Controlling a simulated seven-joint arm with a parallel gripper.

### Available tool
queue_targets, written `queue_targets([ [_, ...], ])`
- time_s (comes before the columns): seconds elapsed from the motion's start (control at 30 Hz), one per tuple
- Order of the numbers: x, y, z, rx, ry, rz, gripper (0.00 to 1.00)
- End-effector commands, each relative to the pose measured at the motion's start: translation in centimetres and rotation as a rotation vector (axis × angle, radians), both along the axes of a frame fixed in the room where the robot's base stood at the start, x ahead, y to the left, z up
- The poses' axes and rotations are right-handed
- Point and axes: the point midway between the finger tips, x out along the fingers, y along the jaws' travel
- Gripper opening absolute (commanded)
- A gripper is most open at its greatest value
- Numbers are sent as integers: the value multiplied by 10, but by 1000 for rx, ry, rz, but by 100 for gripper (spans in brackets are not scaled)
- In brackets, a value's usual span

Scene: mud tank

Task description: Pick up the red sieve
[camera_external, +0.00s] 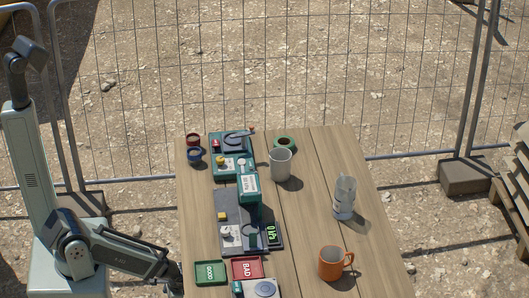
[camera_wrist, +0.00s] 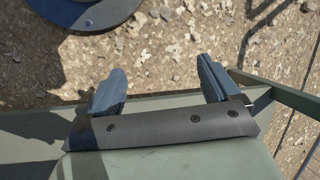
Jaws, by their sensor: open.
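A small dark-red round cup-like piece (camera_external: 193,140) stands at the table's far left corner in the external view. It may be the red sieve; it is too small to make out a mesh. A similar blue piece (camera_external: 194,156) stands just in front of it. My gripper (camera_wrist: 160,82) is open and empty in the wrist view, its two blue-grey fingers wide apart over gravelly ground. In the external view my arm reaches low to the table's near left edge, well away from the red piece. The fingers cannot be made out there.
The wooden table (camera_external: 320,200) holds teal-and-grey equipment (camera_external: 232,210), a green ring (camera_external: 285,143), a grey cup (camera_external: 280,164), a clear beaker (camera_external: 344,198), an orange mug (camera_external: 332,263), a green GOOD tray (camera_external: 211,283) and a red BAD tray (camera_external: 247,278). A wire fence (camera_external: 270,60) stands behind.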

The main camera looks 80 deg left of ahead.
Motion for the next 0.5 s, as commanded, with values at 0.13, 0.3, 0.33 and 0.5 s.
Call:
queue_targets([
  [0.13,3,48,7,62,-46,26,89],
  [0.3,-1,102,18,139,-88,47,89],
  [0.33,-3,112,20,153,-93,51,89],
  [0.5,-13,168,34,232,-125,70,89],
])
